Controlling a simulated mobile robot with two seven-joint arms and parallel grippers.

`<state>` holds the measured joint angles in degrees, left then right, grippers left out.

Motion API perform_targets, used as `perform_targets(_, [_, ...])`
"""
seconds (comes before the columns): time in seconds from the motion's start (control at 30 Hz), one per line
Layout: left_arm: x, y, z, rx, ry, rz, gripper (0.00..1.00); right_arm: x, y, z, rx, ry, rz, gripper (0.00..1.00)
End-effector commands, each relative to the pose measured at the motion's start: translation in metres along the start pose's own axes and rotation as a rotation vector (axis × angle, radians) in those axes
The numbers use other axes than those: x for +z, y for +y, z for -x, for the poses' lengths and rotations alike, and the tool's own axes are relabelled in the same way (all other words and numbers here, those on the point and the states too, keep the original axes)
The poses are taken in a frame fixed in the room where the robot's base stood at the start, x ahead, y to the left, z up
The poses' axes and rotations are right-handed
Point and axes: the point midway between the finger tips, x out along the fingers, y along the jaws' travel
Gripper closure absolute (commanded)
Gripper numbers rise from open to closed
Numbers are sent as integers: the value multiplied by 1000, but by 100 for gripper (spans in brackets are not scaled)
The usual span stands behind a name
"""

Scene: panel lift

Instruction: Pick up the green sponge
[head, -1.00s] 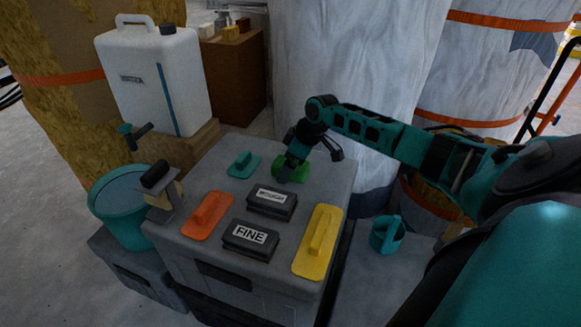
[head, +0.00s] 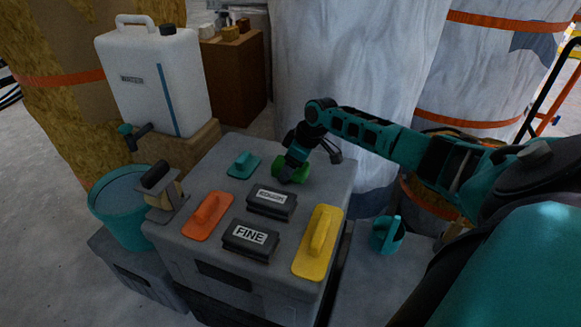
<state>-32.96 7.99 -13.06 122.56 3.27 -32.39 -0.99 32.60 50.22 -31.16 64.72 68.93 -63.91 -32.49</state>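The green sponge (head: 293,171) is at the back right of the grey box top, behind the block with the white label. My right gripper (head: 290,172) reaches down to it from behind and to the right. One finger shows in front of the sponge and part of the sponge is hidden behind it. I cannot tell whether the fingers are closed on it, or whether the sponge is clear of the box. My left gripper is not in view.
The grey box (head: 200,256) also carries an orange float (head: 207,216), a yellow float (head: 318,242), a small teal float (head: 243,165) and a FINE block (head: 250,241). A teal bucket (head: 122,236) stands left. A teal mug (head: 386,236) stands right. A wrapped column (head: 345,60) rises behind.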

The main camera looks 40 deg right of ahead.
Motion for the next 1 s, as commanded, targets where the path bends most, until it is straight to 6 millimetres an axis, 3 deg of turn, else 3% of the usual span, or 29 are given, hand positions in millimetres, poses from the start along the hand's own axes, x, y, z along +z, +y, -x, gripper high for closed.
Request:
perform_targets(0.3, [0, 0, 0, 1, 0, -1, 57, 0, 0, 0, 0, -1, 0, 61])
perform_targets(0.63, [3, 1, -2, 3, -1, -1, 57, -1, 0, 4, 2, 0, 1, 61])
perform_targets(0.77, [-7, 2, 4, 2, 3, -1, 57, -11, 1, 27, 2, 2, 1, 61])
perform_targets(1.0, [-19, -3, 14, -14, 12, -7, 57, -38, 1, 91, 3, 3, 2, 61])
